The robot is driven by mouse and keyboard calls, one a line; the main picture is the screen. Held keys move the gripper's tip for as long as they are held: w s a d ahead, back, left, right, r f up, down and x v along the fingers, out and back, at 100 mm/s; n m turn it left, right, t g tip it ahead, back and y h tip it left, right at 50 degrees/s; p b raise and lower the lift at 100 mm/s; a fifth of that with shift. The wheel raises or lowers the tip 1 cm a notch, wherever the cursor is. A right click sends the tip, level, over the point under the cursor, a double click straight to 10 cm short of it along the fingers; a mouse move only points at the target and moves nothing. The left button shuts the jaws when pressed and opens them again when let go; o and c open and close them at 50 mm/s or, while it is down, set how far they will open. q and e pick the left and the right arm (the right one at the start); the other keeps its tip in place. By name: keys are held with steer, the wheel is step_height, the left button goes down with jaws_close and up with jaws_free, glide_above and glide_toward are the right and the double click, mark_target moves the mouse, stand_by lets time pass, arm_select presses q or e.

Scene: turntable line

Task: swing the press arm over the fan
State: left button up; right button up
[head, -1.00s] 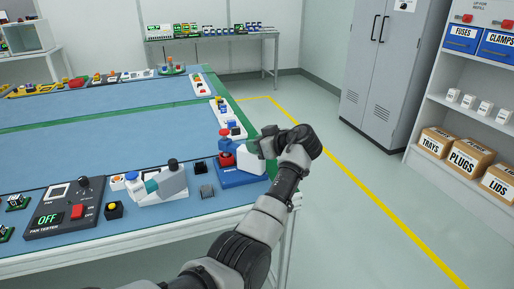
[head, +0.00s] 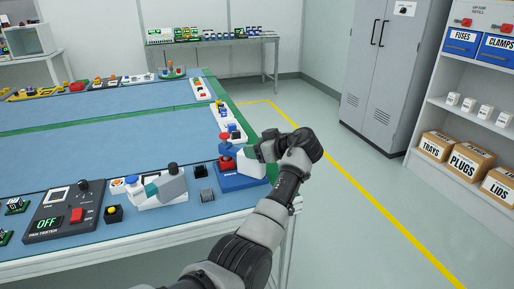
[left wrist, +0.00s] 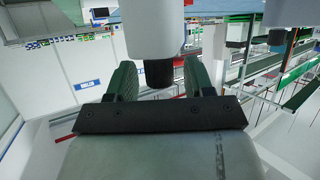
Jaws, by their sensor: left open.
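A pale grey arm (head: 168,187) with a black knob (head: 173,168) lies over a white fixture on the front of the blue-topped table; I take it for the press arm. Which item is the fan I cannot tell for sure; a small green-framed part (head: 16,205) stands left of the fan tester (head: 62,214). My left gripper (head: 258,150) is open, beside a blue-based stand (head: 243,176) with a red part, to the right of the pale arm. In the left wrist view a pale body (left wrist: 155,28) with a dark end shows between the spread fingers (left wrist: 160,82); contact is unclear.
White trays (head: 230,123) line the table's right edge. The floor right of the table is free. A grey cabinet (head: 380,75) and shelves with boxes (head: 468,158) stand farther right.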

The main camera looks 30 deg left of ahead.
arm_select(q)
steer(key=v, duration=1)
steer(key=shift+d+r, duration=0.15)
steer(key=shift+d, duration=0.2)
steer(key=shift+s, duration=0.1)
